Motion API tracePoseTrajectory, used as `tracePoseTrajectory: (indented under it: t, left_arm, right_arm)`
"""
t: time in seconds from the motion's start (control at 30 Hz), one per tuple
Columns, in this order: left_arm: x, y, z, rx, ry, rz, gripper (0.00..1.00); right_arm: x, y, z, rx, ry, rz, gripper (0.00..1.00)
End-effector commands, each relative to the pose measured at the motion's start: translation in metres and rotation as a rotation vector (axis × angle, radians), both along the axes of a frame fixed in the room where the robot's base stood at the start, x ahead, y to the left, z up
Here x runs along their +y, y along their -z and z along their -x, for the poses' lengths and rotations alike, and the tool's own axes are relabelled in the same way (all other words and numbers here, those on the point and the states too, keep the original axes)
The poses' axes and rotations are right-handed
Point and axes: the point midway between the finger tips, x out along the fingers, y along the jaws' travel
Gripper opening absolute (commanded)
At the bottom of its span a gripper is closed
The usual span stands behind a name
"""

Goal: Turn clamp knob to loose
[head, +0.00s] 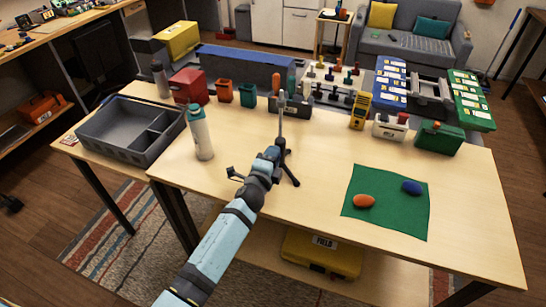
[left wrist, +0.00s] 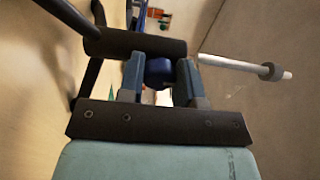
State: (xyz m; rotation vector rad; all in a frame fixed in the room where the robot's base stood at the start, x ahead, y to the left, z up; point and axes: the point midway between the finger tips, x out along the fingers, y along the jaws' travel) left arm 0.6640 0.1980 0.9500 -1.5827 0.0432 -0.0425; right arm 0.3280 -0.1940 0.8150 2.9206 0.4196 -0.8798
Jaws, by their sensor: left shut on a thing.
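My left gripper (head: 271,155) is at the upright stand (head: 281,122), which has dark splayed feet and a thin grey post on the table's middle. In the left wrist view my left gripper's two fingers (left wrist: 160,80) are closed around a dark blue clamp knob (left wrist: 158,72). The knob sits beside the stand's black cylindrical body (left wrist: 130,43), and a pale rod (left wrist: 232,65) extends to the right. The arm and gripper hide the knob in the head view, and I cannot tell its turn position. My right gripper is not in view.
A white bottle (head: 201,134) stands left of my arm near a grey divided tray (head: 128,130). A green mat (head: 386,222) with an orange and a blue object lies to the right. Bins, tools and a green case (head: 438,138) line the back. The table's front middle is clear.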

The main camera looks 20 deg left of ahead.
Motion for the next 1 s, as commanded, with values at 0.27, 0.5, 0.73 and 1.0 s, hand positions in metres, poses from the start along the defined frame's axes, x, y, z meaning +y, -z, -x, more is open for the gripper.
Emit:
tracePoseTrajectory:
  t: [0.27,0.5,0.73,1.0]
  left_arm:
    - [0.0,0.0,0.0,0.0,0.0,0.004,0.09]
    - [0.0,0.0,0.0,0.0,0.0,0.004,0.58]
    - [0.0,0.0,0.0,0.0,0.0,0.003,0.58]
    - [0.001,0.001,0.025,0.001,0.001,0.002,0.58]
  right_arm:
    - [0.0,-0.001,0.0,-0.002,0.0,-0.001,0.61]
    - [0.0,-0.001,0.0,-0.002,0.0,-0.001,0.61]
    - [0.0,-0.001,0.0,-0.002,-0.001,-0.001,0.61]
    - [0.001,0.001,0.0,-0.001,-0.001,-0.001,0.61]
